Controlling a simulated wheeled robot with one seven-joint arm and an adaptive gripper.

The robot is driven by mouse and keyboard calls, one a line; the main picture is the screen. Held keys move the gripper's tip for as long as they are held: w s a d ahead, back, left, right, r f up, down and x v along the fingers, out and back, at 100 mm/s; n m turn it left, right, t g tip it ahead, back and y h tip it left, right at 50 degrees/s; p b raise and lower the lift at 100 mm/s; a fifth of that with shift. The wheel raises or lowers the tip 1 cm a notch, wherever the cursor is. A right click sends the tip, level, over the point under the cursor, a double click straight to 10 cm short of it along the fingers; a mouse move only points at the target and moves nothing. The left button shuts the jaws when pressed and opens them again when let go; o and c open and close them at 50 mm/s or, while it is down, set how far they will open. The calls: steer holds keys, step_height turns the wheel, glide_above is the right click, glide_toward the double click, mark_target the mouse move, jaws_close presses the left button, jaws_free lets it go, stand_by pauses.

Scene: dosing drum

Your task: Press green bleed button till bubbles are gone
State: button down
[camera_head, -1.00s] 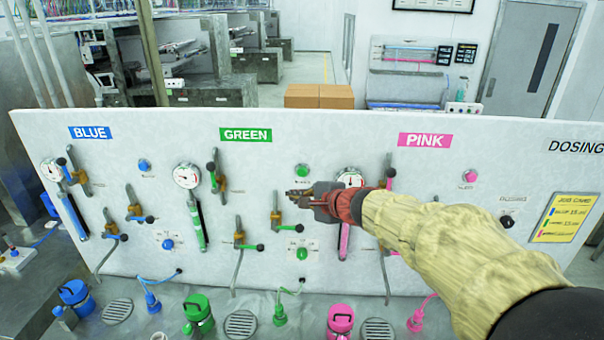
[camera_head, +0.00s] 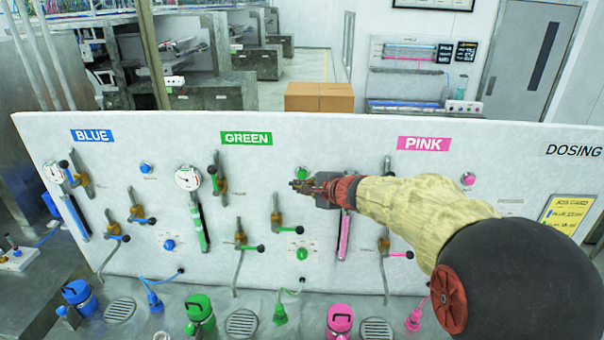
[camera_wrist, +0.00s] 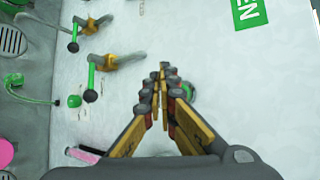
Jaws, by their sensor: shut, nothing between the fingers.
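The panel's GREEN section has an upper round green button (camera_head: 302,172) and a lower green button (camera_head: 302,254); their small labels are unreadable. My gripper (camera_head: 293,186) is shut and empty, its tips just below and left of the upper button in the head view. In the wrist view, the shut fingertips (camera_wrist: 164,72) point at the white panel, with the upper green button (camera_wrist: 189,91) partly hidden behind them. I cannot tell whether they touch it. The green sight tube (camera_head: 199,222) hangs under a gauge; bubbles are too small to make out.
Green-handled valves (camera_head: 240,238) stick out left of the lower button. Blue and pink sections flank the green one. A green canister (camera_head: 199,311) and drains stand on the ledge below.

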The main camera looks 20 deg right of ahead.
mark_target(301, 179)
steer(key=shift+w+d, duration=0.25)
steer(key=shift+w, duration=0.3)
steer(key=shift+w+d, duration=0.2)
steer(key=shift+w, duration=0.35)
steer(key=shift+w, duration=0.1)
stand_by(0.6)
steer(key=shift+w+d+b, duration=0.2)
steer(key=shift+w+b, duration=0.05)
steer(key=shift+b, duration=0.1)
steer(key=shift+w+d, duration=0.2)
steer(key=shift+w, duration=0.25)
stand_by(0.9)
steer(key=shift+s, duration=0.1)
steer(key=shift+s+a+b, duration=0.4)
steer(key=shift+s+b, duration=0.3)
steer(key=shift+s, duration=0.05)
steer(key=shift+b, duration=0.4)
steer(key=shift+w+d, duration=0.1)
steer(key=shift+w, duration=0.15)
